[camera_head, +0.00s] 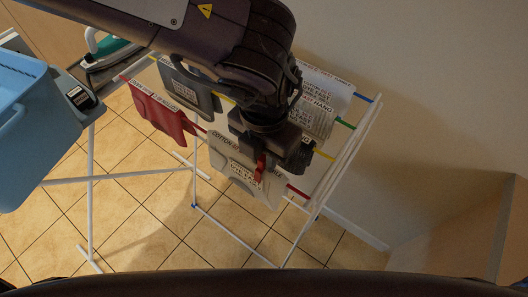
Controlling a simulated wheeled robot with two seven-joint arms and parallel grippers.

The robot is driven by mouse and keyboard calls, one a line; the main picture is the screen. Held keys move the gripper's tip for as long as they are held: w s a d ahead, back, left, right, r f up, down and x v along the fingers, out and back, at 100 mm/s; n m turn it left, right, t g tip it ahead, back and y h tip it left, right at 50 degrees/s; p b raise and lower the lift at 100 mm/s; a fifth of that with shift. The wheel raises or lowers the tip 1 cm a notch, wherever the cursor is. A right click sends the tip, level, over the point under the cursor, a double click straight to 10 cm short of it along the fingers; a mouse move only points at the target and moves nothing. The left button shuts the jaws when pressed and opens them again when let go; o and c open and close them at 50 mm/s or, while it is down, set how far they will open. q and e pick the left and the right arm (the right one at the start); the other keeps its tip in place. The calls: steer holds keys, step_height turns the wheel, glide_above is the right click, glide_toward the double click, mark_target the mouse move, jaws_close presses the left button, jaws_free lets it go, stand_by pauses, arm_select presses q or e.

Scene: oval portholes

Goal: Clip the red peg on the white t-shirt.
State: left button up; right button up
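My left arm reaches in from the upper left. My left gripper (266,158) points down at the front line of a drying rack, just over a white t-shirt. The red peg (260,169) shows at its fingertips, and the gripper looks shut on it. The white t-shirt (246,182), printed with dark text, hangs over the front red line. The peg overlaps the shirt's upper right part in the picture; I cannot tell whether it touches the cloth. The gripper hides part of the shirt's top edge. My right gripper is not in view.
The white drying rack (294,248) has coloured lines. A red garment (160,113) and a dark grey garment (190,88) hang at left, and pale printed garments (322,102) behind. A blue basket (22,125) and an iron (104,48) are at far left. Tiled floor lies below.

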mark_target(264, 156)
arm_select(q)
steer(key=o, duration=0.3)
steer(key=shift+o, duration=0.2)
steer(key=shift+r, duration=0.1)
step_height(264, 156, up, 8)
steer(key=shift+f+b, duration=0.15)
steer(key=shift+b, duration=0.15)
